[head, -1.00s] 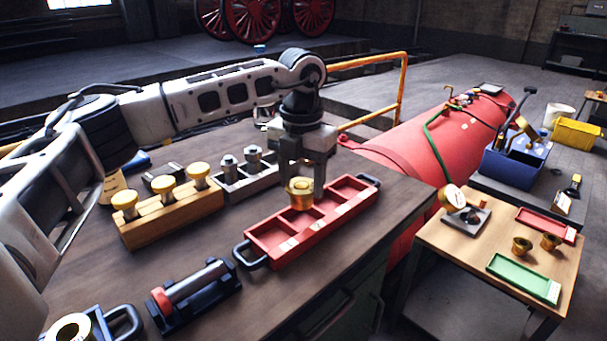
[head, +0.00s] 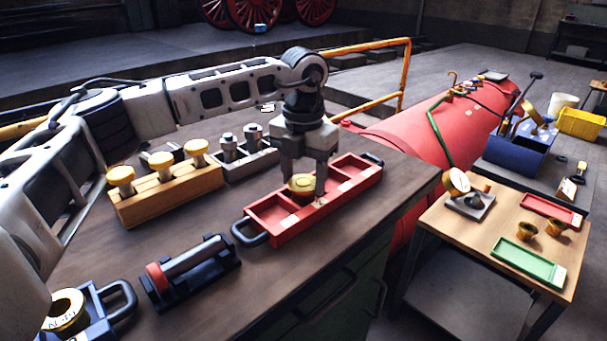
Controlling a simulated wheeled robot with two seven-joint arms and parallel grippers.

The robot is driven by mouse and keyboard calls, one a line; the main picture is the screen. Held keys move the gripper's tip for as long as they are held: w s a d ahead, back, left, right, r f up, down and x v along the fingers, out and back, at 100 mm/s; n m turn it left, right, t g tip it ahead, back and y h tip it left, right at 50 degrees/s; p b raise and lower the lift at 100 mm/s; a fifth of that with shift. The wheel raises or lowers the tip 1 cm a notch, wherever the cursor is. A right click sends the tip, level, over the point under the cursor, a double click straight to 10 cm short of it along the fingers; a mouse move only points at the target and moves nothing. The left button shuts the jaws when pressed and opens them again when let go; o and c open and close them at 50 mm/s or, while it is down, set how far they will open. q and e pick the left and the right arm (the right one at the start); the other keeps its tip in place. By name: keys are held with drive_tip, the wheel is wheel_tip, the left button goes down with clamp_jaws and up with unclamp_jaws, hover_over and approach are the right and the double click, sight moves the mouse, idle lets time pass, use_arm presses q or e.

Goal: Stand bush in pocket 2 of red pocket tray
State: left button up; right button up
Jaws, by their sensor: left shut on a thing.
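The red pocket tray (head: 284,234) lies on the workbench with three pockets in a row and a dark handle at each end. My left gripper (head: 303,178) points straight down over the tray's middle pocket. It is shut on a brass bush (head: 302,186), which looks upright. The bush is low at the middle pocket; its lower part is hidden, so I cannot tell whether it touches the pocket floor. The two outer pockets look empty. My right gripper is not in view.
A wooden block with several brass-topped plugs (head: 170,198) and a grey block with metal pins (head: 245,162) stand left of the tray. A dark cradle with a shaft (head: 190,270) lies in front. A side table (head: 480,240) at right holds small trays and brass parts.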

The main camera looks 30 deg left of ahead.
use_arm(q)
drive_tip(key=shift+f, duration=0.3)
drive_tip(key=o, duration=1.4)
drive_tip(key=shift+c, duration=0.2)
drive_tip(key=shift+f, duration=0.1)
wheel_tip(320, 180, up, 8)
drive_tip(key=p, duration=0.5)
drive_tip(key=shift+p, duration=0.35)
